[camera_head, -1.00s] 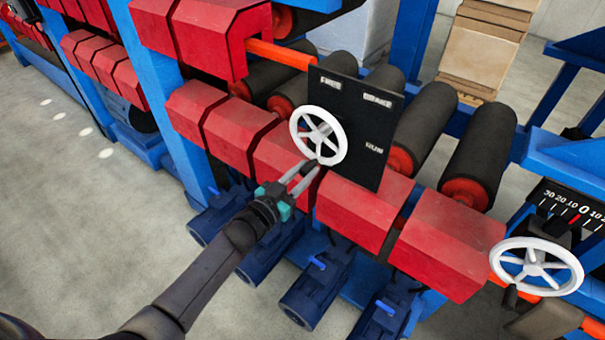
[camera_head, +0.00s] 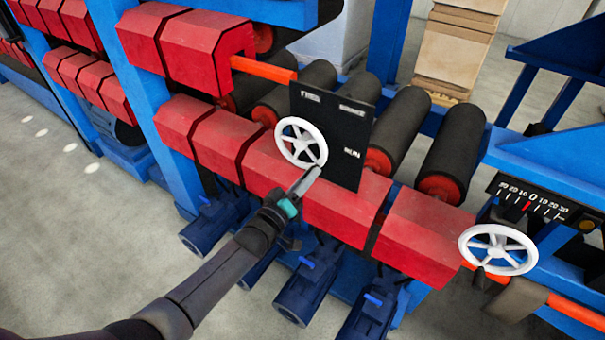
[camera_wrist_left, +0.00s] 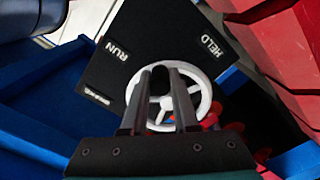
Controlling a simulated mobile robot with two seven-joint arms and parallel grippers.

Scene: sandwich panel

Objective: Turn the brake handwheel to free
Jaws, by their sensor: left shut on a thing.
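The white spoked brake handwheel (camera_head: 301,142) stands in front of a black label plate (camera_head: 338,112) on the red-and-blue machine. It also shows in the left wrist view (camera_wrist_left: 203,92), partly behind my fingers. My left gripper (camera_head: 317,173) is at the wheel's lower right rim. In the left wrist view, its fingers (camera_wrist_left: 160,80) are shut on the dark handle knob (camera_wrist_left: 160,76) of the wheel. The plate there reads RUN on the left and HELD on the right, and a smaller label is unreadable. My right gripper is not in view.
A second white handwheel (camera_head: 497,250) with a dark knob sits at the right below a black scale (camera_head: 533,200). Red guards (camera_head: 345,212), dark rollers (camera_head: 455,150) and blue motors (camera_head: 300,290) surround the area. Open floor (camera_head: 60,230) lies at the left.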

